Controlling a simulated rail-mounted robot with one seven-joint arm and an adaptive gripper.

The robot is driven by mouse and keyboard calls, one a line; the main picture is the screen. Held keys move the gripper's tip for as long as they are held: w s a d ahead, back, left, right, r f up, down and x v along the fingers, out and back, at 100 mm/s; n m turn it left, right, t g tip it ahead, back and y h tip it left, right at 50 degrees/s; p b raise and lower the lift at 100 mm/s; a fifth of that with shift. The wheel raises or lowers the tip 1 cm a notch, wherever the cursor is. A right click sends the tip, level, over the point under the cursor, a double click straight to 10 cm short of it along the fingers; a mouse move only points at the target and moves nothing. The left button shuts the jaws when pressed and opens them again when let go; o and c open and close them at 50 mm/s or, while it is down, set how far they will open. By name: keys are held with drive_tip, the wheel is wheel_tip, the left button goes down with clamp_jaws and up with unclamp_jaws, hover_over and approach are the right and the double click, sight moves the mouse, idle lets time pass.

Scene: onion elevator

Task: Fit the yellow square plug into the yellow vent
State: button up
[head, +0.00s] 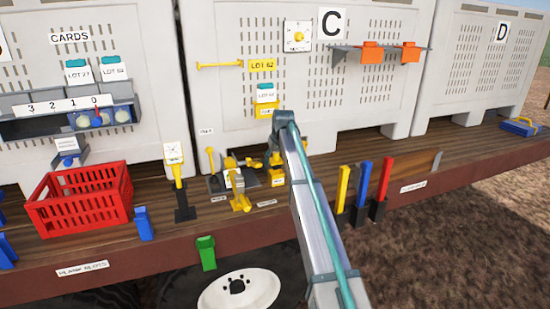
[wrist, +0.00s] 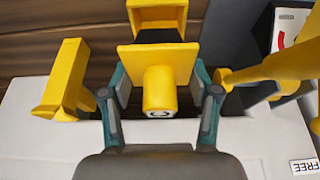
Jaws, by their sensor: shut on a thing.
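My gripper (wrist: 159,82) is shut on a yellow square plug (wrist: 138,55), seen in the wrist view as a square plate with a round knob toward the camera. The fingers lie at either side of it. Just beyond the plate is a yellow frame with a dark opening (wrist: 160,12), which may be the yellow vent. I cannot tell whether the plug touches it. In the head view my gripper (head: 274,156) is low in front of panel C, by the deck. A yellow block (head: 278,177) shows just below it; the arm hides part of this area.
A yellow block (wrist: 64,80) lies left in the wrist view. Yellow, blue and red posts (head: 364,185) stand at right. A red crate (head: 82,200) is at far left.

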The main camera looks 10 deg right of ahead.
sight(275, 167)
drive_tip(key=shift+f+b, duration=0.7)
drive_tip(key=shift+f, duration=1.45)
drive_tip(key=o, duration=1.2)
